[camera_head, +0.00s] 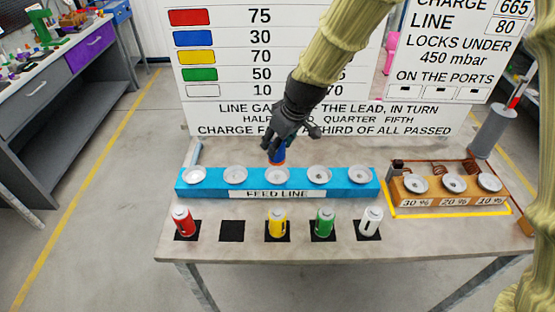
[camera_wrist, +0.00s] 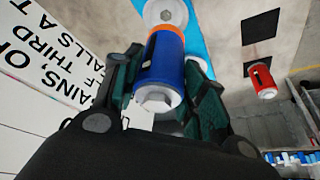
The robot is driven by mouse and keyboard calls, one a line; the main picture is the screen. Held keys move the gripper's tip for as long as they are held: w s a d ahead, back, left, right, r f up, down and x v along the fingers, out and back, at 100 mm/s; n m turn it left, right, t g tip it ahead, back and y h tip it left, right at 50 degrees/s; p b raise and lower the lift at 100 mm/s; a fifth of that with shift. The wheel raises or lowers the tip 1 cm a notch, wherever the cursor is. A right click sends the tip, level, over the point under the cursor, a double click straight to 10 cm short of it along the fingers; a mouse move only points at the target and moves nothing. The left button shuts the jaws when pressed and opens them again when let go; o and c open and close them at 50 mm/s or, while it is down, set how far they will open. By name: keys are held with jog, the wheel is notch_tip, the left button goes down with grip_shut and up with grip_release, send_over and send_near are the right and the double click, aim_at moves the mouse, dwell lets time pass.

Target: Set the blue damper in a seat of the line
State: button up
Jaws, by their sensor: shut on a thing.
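My gripper (camera_head: 280,143) is shut on the blue damper (camera_head: 277,156), above and behind the row of seats. In the wrist view the blue damper (camera_wrist: 160,75) has an orange band and a pale end facing the camera, between my fingers (camera_wrist: 158,88). The blue feed line (camera_head: 212,190) has several round metal seats; the middle seat (camera_head: 277,175) is just below the damper in the head view. A seat (camera_wrist: 166,12) shows beyond the damper in the wrist view. I cannot tell whether the damper touches it. All the seats look empty.
Red (camera_head: 184,221), yellow (camera_head: 277,222), green (camera_head: 323,222) and white (camera_head: 370,220) dampers stand on black squares in front; one square (camera_head: 231,231) is bare. An orange block (camera_head: 445,195) with three ports is at right. Sign boards (camera_head: 325,118) stand behind the line.

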aim_at(278, 159)
jog(key=f, duration=0.1)
jog(key=w+f, duration=0.1)
jog(key=f, duration=0.2)
jog(key=shift+w+p, duration=0.3)
jog(key=shift+s+f, duration=0.2)
jog(key=shift+s, duration=0.3)
jog(key=f, duration=0.1)
jog(key=f+p, duration=0.1)
jog(key=f, duration=0.1)
jog(key=shift+w, duration=0.3)
jog(key=shift+f, duration=0.15)
jog(key=shift+s, duration=0.2)
jog(key=shift+w, duration=0.1)
jog(key=o, duration=1.3)
jog(key=shift+o, duration=0.2)
